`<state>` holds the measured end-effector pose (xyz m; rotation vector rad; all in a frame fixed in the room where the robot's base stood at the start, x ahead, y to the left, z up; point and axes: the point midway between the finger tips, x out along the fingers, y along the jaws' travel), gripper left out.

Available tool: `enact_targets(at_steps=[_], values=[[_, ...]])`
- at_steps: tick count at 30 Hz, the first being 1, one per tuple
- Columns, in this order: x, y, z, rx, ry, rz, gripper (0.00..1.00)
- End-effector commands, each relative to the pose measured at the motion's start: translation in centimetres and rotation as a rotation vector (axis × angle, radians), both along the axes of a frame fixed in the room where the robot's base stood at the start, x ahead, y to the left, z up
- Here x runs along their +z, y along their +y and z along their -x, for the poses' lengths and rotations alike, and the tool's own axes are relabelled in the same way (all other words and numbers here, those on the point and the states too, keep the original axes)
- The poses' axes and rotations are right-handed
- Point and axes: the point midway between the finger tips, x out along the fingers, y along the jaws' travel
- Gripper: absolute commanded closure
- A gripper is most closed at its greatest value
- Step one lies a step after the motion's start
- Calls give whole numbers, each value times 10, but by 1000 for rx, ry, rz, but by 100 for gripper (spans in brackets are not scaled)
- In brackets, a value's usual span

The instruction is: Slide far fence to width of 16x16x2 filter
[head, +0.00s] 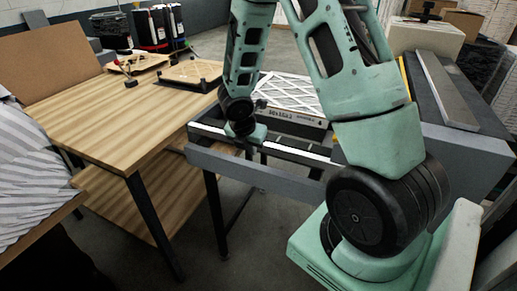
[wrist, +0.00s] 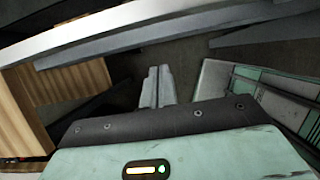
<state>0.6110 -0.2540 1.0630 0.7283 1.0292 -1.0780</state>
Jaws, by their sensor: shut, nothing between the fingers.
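My gripper (head: 248,134) is at the near left part of a rail frame in the head view, close to a white-topped rail (head: 291,150). Its fingers (wrist: 157,85) show in the wrist view, shut together and empty, with dark floor behind their tips. My arm hides part of the frame. I cannot tell which bar is the far fence. A pale rail (wrist: 130,20) and a grey bar (wrist: 165,45) cross the upper wrist view.
A grey bar (head: 262,176) runs along the frame's near side. A grey block carrying a long metal bar (head: 446,90) stands at right. Open floor lies below the frame.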

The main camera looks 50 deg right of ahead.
Motion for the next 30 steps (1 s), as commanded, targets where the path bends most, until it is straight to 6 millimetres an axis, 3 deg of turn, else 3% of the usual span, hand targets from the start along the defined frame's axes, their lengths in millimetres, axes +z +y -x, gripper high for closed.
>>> enact_targets(at_steps=[1, 5, 9, 15, 30], values=[[-14, -4, 0, -1, 5, -1, 100], [-37, -13, -4, -1, 3, -1, 100], [-29, -34, -11, -5, -1, -1, 100], [-31, -48, -17, -4, -1, -1, 100], [-32, -54, -19, -3, -1, 0, 100]])
